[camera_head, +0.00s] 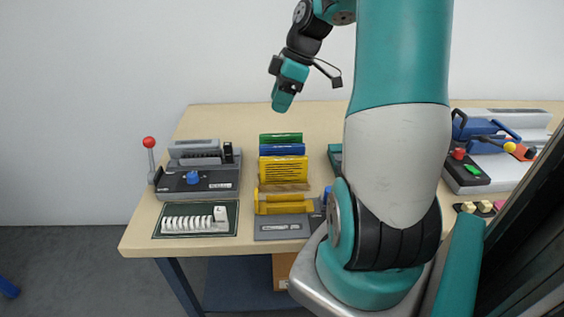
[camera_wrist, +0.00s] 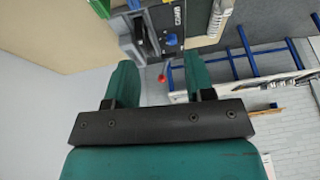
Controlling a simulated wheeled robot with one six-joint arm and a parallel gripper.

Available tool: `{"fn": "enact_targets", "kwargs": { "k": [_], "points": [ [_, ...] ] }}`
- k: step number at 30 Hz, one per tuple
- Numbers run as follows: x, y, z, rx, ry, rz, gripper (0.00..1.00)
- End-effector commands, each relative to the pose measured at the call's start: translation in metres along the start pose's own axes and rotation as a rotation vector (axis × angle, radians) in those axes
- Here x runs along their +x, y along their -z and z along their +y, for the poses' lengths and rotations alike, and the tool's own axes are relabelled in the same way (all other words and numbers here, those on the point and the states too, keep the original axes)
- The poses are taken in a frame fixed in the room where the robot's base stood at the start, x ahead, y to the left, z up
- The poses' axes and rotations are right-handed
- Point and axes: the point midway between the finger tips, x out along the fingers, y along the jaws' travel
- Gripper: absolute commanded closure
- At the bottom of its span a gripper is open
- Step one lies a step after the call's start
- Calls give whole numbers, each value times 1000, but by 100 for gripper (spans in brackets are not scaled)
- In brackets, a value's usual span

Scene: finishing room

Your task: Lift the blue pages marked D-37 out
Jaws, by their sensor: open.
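The blue pages (camera_head: 282,149) stand in a row on the table, between green pages (camera_head: 281,138) behind and yellow pages (camera_head: 284,168) in front. Only their upper part shows, and no D-37 mark is readable. My gripper (camera_head: 282,103) is raised above the far part of the table, apart from the pages. In the wrist view my gripper (camera_wrist: 158,64) has its two green fingers spread with nothing between them. The blue pages cannot be made out in the wrist view.
A grey machine (camera_head: 198,183) with a blue knob and red-ball lever stands left of the pages. A green tray (camera_head: 237,205) with white pieces lies before it. My arm hides much of the table's right half; blue clamps (camera_head: 478,127) stand beyond it.

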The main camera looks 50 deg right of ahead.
Motion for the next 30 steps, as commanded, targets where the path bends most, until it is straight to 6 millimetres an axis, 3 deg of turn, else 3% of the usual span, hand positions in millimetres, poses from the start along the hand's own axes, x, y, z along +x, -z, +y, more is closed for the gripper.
{"fn": "enact_targets", "kwargs": {
  "k": [1, 3, 7, 11, 21, 30],
  "points": [
    [-3, -24, 13, 6, -15, 5, 51],
    [-8, -47, 24, -6, -30, 8, 51],
    [-10, -69, 33, -19, -44, 12, 51],
    [7, -72, 35, -25, -43, 13, 51],
    [82, -70, 38, -24, -41, 11, 51],
    [111, -70, 40, -25, -45, 11, 51]
  ]
}}
